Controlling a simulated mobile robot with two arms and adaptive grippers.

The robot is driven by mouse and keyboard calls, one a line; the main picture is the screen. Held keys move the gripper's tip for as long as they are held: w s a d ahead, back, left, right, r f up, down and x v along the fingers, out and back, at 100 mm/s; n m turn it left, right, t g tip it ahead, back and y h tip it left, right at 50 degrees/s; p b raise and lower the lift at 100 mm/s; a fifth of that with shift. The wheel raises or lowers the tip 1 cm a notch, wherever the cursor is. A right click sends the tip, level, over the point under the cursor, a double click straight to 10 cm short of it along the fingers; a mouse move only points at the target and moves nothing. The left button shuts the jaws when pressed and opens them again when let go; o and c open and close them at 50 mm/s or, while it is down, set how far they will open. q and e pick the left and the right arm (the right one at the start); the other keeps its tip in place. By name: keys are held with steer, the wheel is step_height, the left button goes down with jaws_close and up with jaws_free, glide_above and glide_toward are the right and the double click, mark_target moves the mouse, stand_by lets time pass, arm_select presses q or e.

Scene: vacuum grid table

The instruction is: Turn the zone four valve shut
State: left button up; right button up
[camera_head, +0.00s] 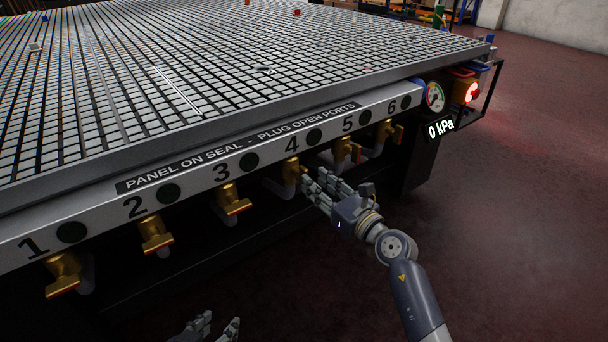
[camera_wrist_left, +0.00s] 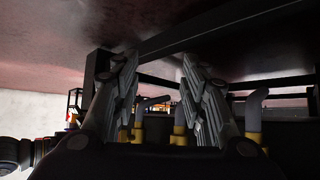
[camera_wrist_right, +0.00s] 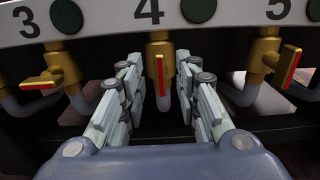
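The zone four valve is a brass valve (camera_wrist_right: 158,48) under the number 4 on the panel. In the right wrist view its red-striped handle (camera_wrist_right: 160,74) appears upright, between the fingers of my right gripper (camera_wrist_right: 164,92). Those fingers are apart, with visible gaps to the handle on both sides. In the head view my right gripper (camera_head: 314,186) is just right of the number 4 valve (camera_head: 292,167) and partly hides it. My left gripper (camera_head: 213,324) is low at the bottom edge, its fingers apart; it is empty in the left wrist view (camera_wrist_left: 158,85).
A display (camera_head: 440,128) reads 0 kPa beside a dial gauge (camera_head: 435,97) and a lit red lamp (camera_head: 471,92). The grid tabletop (camera_head: 230,60) overhangs the valves.

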mark_target(304, 172)
steer(key=b+x, duration=0.1)
steer(key=x, duration=0.4)
steer(key=shift+w+a, duration=0.2)
steer(key=shift+w, duration=0.05)
arm_select(q)
steer(key=w+d+r+t+h, duration=0.1)
steer(key=w+d+r+t, duration=0.1)
steer(key=w+r+t, duration=0.2)
steer(key=shift+w+d+r+t+b, duration=0.3)
steer(key=shift+w+r, duration=0.35)
steer(key=shift+r, duration=1.05)
arm_select(e)
steer(key=shift+w+a, duration=0.15)
steer(key=shift+w, duration=0.05)
arm_select(q)
steer(key=shift+a, duration=0.1)
arm_select(e)
jaws_close()
